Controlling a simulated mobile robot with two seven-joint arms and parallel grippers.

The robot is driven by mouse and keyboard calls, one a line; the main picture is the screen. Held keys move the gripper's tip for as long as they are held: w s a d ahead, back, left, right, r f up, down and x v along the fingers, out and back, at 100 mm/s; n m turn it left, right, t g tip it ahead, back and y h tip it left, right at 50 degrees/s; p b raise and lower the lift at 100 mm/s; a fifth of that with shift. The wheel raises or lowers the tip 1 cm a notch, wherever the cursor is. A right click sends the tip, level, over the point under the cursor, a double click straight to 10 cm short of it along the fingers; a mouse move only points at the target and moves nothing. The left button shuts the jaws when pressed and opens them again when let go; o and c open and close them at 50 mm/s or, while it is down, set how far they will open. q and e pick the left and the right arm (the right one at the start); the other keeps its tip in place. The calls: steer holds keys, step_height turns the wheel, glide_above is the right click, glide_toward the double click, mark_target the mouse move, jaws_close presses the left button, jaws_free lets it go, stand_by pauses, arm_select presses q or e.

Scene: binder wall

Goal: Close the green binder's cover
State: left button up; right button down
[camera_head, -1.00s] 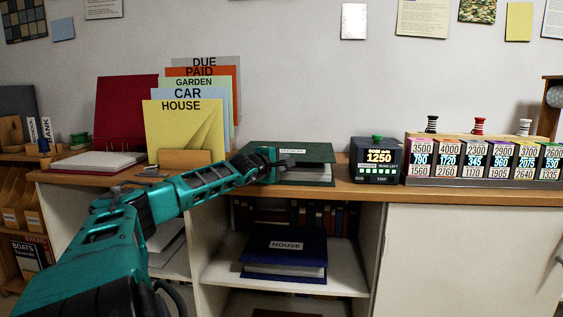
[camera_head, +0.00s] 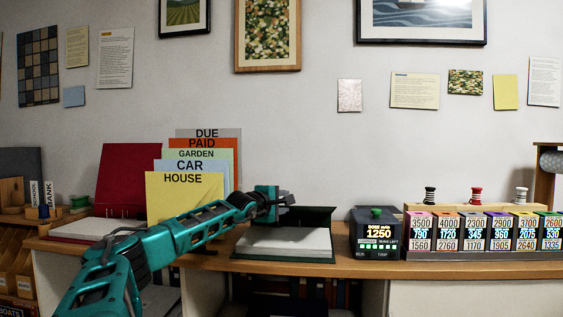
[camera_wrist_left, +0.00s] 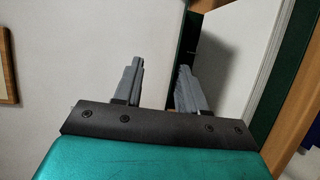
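The green binder (camera_head: 318,218) lies on the wooden counter, right of the folder rack. Its dark green cover stands raised at the back, and its white pages (camera_head: 288,243) show in front. My left gripper (camera_head: 284,197) is at the upper left of the raised cover, partly hiding it. In the left wrist view the left gripper's two grey fingers (camera_wrist_left: 156,88) are apart, with wall showing between them. The dark cover edge (camera_wrist_left: 192,35) is close behind the right-hand finger; I cannot tell whether they touch. The pages (camera_wrist_left: 228,60) show at the right. My right gripper is out of view.
A folder rack with a yellow HOUSE folder (camera_head: 185,196) stands close to the left. An open red binder (camera_head: 128,178) is farther left. A black device (camera_head: 377,236) stands close to the binder's right, then a row of numbered boxes (camera_head: 474,233).

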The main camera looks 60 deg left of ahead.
arm_select(q)
step_height(320, 180, up, 9)
steer(key=p, duration=0.4)
steer(key=shift+r, duration=0.15)
